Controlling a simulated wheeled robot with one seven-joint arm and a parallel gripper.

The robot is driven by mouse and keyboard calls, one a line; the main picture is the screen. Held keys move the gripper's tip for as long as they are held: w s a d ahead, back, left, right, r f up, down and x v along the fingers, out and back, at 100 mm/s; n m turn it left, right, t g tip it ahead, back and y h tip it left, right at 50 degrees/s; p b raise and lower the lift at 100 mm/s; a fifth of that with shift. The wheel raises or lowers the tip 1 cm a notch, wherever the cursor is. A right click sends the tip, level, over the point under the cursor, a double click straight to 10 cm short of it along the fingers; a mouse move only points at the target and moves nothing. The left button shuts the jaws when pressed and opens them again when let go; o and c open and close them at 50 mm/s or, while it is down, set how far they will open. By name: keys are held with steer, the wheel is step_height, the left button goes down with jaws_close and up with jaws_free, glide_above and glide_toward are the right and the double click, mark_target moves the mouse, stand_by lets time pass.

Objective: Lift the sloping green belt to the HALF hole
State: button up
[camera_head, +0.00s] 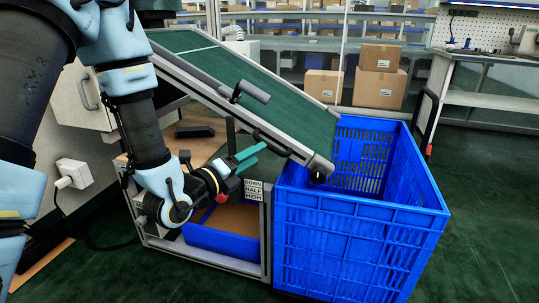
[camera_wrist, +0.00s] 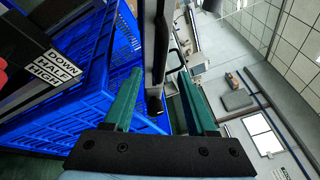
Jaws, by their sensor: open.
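The sloping green belt (camera_head: 240,78) runs down from upper left to lower right in the head view, its low end over the blue crate's near left rim. A black knob (camera_head: 318,177) sits at its low end. My gripper (camera_head: 262,157) is open and empty, left of and below the belt's low end. In the wrist view, a grey bar with a dark end (camera_wrist: 154,95) shows between my two green fingers; I cannot tell how near it is. The DOWN, HALF, HIGH label (camera_head: 254,190) is on the frame below my gripper. The HALF hole itself cannot be made out.
The blue crate (camera_head: 350,232) stands close to the right of the belt's frame. A blue bin (camera_head: 222,243) lies low inside the frame, with a red part above it. Cardboard boxes (camera_head: 378,88) stand on shelving behind. Green floor is free at right.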

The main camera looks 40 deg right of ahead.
mark_target(269, 150)
steer(key=d, duration=0.3)
steer(key=w+d, duration=0.1)
steer(key=d, duration=0.2)
steer(key=shift+w+d, duration=0.15)
steer(key=shift+d, duration=0.15)
jaws_close()
stand_by(1.1)
